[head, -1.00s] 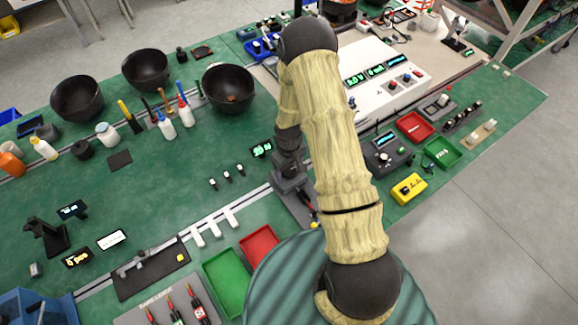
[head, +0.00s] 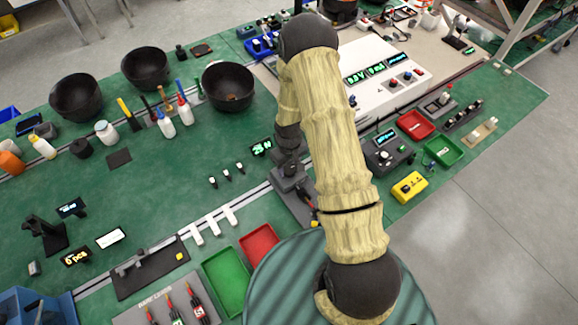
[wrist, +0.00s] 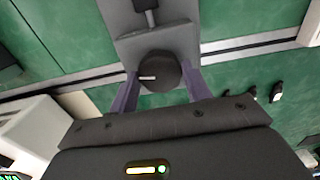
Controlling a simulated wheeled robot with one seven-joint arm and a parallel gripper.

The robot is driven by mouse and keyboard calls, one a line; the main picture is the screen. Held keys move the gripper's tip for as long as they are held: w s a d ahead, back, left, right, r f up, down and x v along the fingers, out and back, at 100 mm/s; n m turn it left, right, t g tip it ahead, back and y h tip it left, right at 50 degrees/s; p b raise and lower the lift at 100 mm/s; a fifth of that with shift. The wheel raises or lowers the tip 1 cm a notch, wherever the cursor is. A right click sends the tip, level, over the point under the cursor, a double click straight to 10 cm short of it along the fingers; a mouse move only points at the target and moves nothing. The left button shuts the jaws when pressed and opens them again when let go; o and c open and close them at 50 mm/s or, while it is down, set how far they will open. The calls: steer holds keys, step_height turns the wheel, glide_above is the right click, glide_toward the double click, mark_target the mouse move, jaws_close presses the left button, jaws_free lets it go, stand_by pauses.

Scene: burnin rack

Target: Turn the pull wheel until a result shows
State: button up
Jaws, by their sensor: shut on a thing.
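The pull wheel (wrist: 163,68) is a dark round knob with a short white mark pointing left in the wrist view. It sits on a grey fixture (wrist: 150,22) with a rod beyond the wheel. My gripper (wrist: 160,82) has one finger on each side of the wheel and is shut on it. In the head view the fixture (head: 290,181) shows below my wrist, and my arm hides the wheel. A small display (head: 261,147) with green characters stands left of the fixture; it seems to read about 25 N.
Left of the fixture lie several small black clips (head: 226,174) and white holders (head: 213,226). A red tray (head: 259,244) and a green tray (head: 227,281) lie in front. Open green mat lies at left.

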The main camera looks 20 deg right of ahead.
steer(key=m+b, duration=0.2)
steer(key=m, duration=0.1)
steer(key=shift+f+m, duration=0.1)
steer(key=shift+m, duration=0.3)
steer(key=m+b, duration=0.1)
steer(key=m, duration=0.2)
steer(key=shift+m, duration=0.4)
steer(key=m+b, duration=0.1)
steer(key=m, duration=0.5)
steer(key=shift+m, duration=0.3)
steer(key=o, duration=1)
steer(key=shift+r, duration=0.2)
